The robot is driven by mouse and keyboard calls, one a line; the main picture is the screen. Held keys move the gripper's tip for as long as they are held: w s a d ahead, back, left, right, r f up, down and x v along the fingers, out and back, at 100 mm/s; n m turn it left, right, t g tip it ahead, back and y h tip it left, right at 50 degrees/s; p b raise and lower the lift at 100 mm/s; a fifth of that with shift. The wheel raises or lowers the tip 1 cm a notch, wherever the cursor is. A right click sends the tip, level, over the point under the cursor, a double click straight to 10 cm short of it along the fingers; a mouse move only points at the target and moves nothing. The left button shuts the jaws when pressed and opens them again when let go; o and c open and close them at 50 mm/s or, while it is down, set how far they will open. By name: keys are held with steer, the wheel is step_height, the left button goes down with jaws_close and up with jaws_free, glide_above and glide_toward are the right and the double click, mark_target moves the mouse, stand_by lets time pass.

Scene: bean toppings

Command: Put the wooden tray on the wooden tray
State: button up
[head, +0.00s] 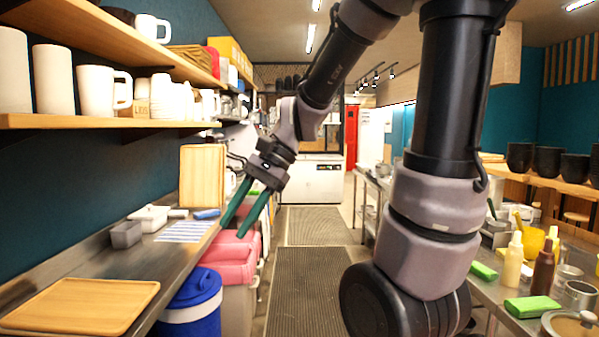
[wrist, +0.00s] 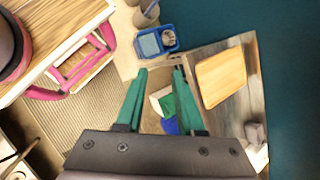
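One wooden tray (head: 80,305) lies flat on the steel counter at the near left of the head view. A flat wooden tray (wrist: 221,78) also shows on the counter in the wrist view, right of my fingers. A second, upright wooden tray or board (head: 202,180) stands farther back on the counter in the head view. My gripper (head: 231,231) has green fingers, apart and empty, pointing down to the right of the upright one. In the wrist view my gripper (wrist: 159,71) is open, with no tray between its fingers.
A grey container (head: 126,235), a white container (head: 149,217) and a striped cloth (head: 187,232) lie between the two wooden pieces. Blue (head: 190,300) and pink-lidded bins (head: 225,260) stand beside the counter. A shelf of mugs (head: 110,122) overhangs it. The aisle floor is clear.

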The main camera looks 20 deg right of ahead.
steer(key=s+d+r+n+t+h, duration=0.1)
steer(key=d+r+n+t+h, duration=0.3)
steer(key=d+r+t, duration=0.3)
steer(key=d+r+h, duration=0.1)
steer(key=d, duration=0.4)
steer(key=shift+r+t, duration=0.15)
steer(key=shift+t, duration=0.25)
stand_by(0.4)
